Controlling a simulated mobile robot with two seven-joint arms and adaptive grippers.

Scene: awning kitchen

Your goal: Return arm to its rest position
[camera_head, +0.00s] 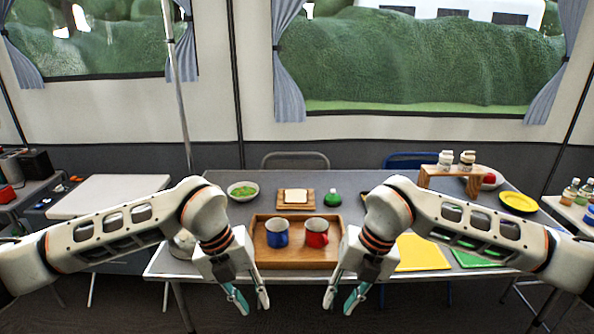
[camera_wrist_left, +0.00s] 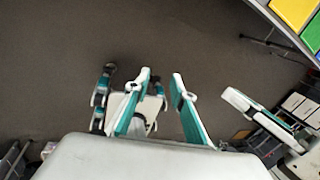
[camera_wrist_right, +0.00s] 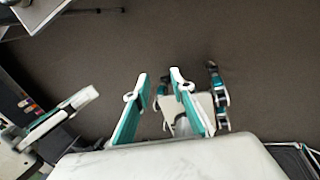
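My left gripper (camera_head: 254,304) hangs low in front of the table's front edge, pointing down. Its two fingers are apart with nothing between them, as the left wrist view (camera_wrist_left: 161,78) also shows. My right gripper (camera_head: 339,306) hangs in much the same pose to its right, also in front of the table edge. Its fingers are apart and empty in the right wrist view (camera_wrist_right: 159,78). Both arms are bent, with their forearms coming down at either side of the wooden tray (camera_head: 297,263). The grippers are apart from each other and touch nothing that I can see.
The grey table (camera_head: 215,296) holds a blue mug (camera_head: 277,233) and a red mug (camera_head: 316,233) in the tray. Behind are a bowl (camera_head: 242,190), bread on a board (camera_head: 296,196) and a green item (camera_head: 333,197). A yellow mat (camera_head: 421,253) lies right. Below the grippers is open floor.

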